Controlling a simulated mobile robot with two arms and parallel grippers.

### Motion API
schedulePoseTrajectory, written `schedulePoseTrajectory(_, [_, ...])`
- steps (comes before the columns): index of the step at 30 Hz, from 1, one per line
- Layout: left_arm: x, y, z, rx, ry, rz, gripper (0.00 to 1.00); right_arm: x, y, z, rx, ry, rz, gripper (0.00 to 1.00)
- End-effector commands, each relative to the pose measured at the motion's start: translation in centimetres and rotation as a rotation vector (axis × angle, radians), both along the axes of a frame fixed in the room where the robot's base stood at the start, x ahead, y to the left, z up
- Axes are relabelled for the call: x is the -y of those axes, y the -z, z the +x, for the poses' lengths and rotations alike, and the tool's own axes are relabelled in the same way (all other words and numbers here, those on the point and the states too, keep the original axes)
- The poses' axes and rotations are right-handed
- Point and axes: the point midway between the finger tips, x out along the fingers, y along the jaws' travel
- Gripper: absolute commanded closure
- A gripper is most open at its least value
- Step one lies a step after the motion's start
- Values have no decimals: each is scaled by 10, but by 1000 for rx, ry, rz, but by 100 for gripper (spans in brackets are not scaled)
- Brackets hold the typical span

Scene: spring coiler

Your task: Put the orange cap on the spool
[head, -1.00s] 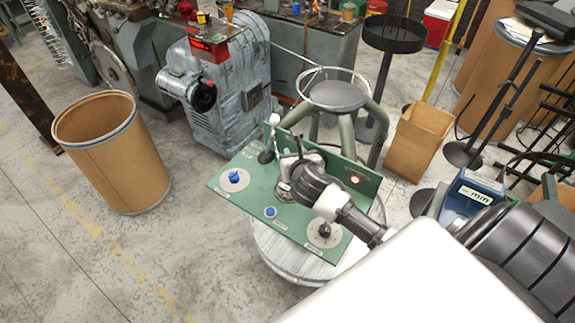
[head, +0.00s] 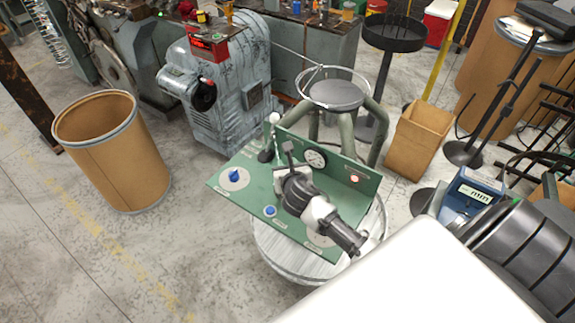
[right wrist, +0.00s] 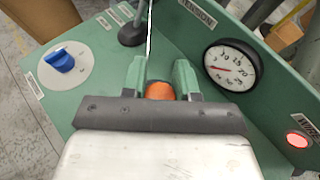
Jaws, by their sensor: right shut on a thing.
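My right gripper (head: 279,180) is over the green panel, its arm coming in from the lower right. In the right wrist view its two green fingers (right wrist: 160,80) are shut on the orange cap (right wrist: 160,91), of which only a rounded part shows between them. In the head view the cap is hidden behind my wrist. I cannot make out the spool for sure; the gripper may hide it. My left gripper is not in view.
The green panel carries a blue knob (right wrist: 61,60), a blue button (head: 270,211), a dial gauge (right wrist: 230,66) and a lit red lamp (right wrist: 298,139) on its upright back. A dark round base (right wrist: 132,34) stands beyond the fingers, near a thin wire.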

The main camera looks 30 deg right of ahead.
Motion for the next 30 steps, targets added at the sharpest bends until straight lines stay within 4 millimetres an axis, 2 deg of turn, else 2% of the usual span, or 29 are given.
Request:
schedulePoseTrajectory(5, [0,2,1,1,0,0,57,0,6,0,0,0,0,100])
schedulePoseTrajectory(6, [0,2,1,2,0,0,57,0,5,0,0,0,0,66])
schedulePoseTrajectory(10, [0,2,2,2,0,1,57,0,5,0,0,0,1,47])
schedulePoseTrajectory(19, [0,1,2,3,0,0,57,0,3,0,0,0,1,46])
schedulePoseTrajectory(23, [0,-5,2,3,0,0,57,0,-10,0,4,1,1,46])
schedulePoseTrajectory(25, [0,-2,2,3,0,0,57,-4,-10,-11,1,0,-1,46])
schedulePoseTrajectory(30, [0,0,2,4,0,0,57,-17,-24,-43,1,-3,-1,46])
